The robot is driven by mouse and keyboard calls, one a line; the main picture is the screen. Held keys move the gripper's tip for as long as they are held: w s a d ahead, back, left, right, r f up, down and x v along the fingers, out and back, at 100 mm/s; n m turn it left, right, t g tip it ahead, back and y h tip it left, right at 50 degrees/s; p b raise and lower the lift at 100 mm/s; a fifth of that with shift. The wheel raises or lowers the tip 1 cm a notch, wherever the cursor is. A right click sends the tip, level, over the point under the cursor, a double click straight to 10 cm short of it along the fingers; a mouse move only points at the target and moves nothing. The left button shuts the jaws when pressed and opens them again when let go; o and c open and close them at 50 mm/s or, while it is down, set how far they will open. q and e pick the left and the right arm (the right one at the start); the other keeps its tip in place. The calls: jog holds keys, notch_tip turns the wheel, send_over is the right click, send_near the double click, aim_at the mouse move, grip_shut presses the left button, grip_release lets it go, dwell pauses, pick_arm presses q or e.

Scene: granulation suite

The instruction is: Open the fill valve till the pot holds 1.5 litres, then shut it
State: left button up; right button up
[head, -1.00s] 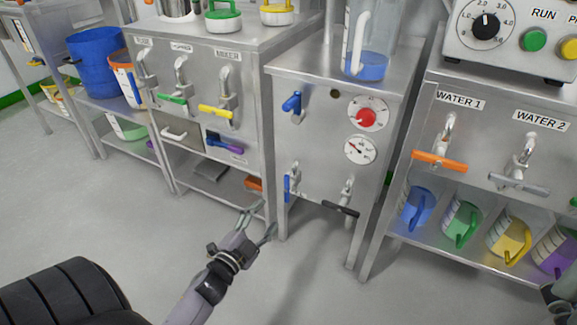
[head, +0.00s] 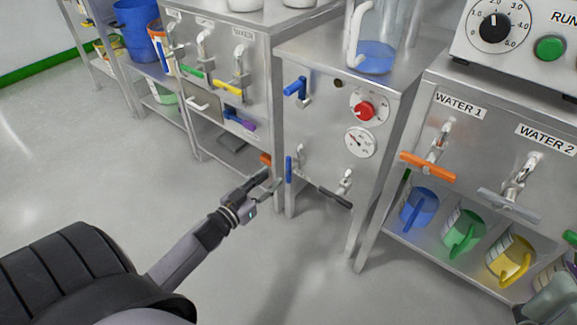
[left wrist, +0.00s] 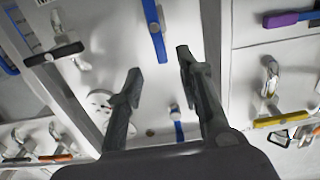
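A clear vessel (head: 378,57) with blue liquid in its bottom stands on the middle steel cabinet (head: 318,128). I cannot tell which part is the pot. The cabinet front has an upper blue valve handle (head: 295,88), a lower blue handle (head: 288,170) standing upright and a black handle (head: 335,198). My left gripper (head: 268,183) is open and empty, just left of the lower blue handle. In the left wrist view the open fingers (left wrist: 159,66) point toward the lower blue handle (left wrist: 155,30), apart from it. Part of my right arm shows at the lower right edge; its fingers are unclear.
A red knob (head: 364,110) and a round gauge (head: 360,142) are on the same front. At right, WATER 1 has an orange handle (head: 428,166) and WATER 2 a grey one (head: 510,202), above coloured jugs. Left cabinet has green and yellow handles (head: 228,88). Floor in front is clear.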

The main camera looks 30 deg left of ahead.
aim_at(287, 164)
pick_arm(q)
jog(key=w+b, duration=0.1)
jog(key=w, duration=0.5)
jog(key=w+b, duration=0.1)
jog(key=w, duration=0.2)
jog(key=shift+w+d+b, duration=0.15)
jog(key=shift+d+b, duration=0.15)
jog(key=shift+d, duration=0.05)
jog(key=shift+c, duration=0.3)
grip_shut()
